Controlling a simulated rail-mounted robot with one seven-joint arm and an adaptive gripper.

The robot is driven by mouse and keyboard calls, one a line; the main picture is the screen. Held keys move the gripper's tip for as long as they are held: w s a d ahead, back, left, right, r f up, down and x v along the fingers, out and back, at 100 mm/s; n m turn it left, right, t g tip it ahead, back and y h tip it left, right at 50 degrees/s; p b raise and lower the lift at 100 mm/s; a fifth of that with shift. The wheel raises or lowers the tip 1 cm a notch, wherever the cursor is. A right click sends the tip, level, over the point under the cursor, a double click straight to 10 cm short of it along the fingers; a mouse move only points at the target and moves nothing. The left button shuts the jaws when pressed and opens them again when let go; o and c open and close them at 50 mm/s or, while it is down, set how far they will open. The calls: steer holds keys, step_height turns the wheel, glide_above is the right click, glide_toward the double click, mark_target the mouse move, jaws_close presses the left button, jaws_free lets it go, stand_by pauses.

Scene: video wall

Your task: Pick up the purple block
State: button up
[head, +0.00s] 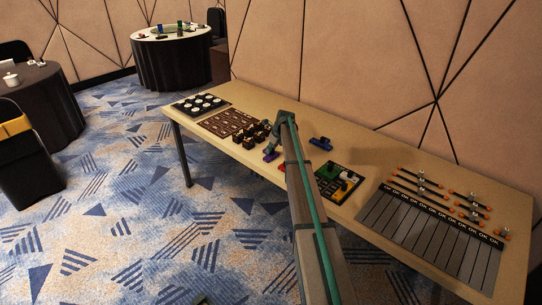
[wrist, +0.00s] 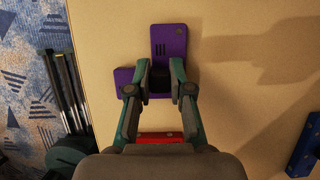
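The purple block (wrist: 168,42) lies on the table under my gripper in the wrist view. It has a long upright part and a shorter part jutting out to the left. In the head view the purple block (head: 271,156) shows small, near the table's front edge. My gripper (wrist: 160,72) is over its lower portion, with the fingertips apart. A dark patch fills the gap between the fingers; whether it is part of the block held there or shadow is unclear. In the head view the gripper (head: 268,132) is at the block.
A red block (wrist: 160,137) is just below the purple one, partly hidden by my gripper. A blue block (wrist: 304,152) lies to the right. In the head view, several black blocks (head: 248,137) stand left of my gripper, and a board with coloured pieces (head: 328,190) lies right of my arm.

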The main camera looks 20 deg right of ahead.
jaws_close()
steer(key=shift+r, duration=0.1)
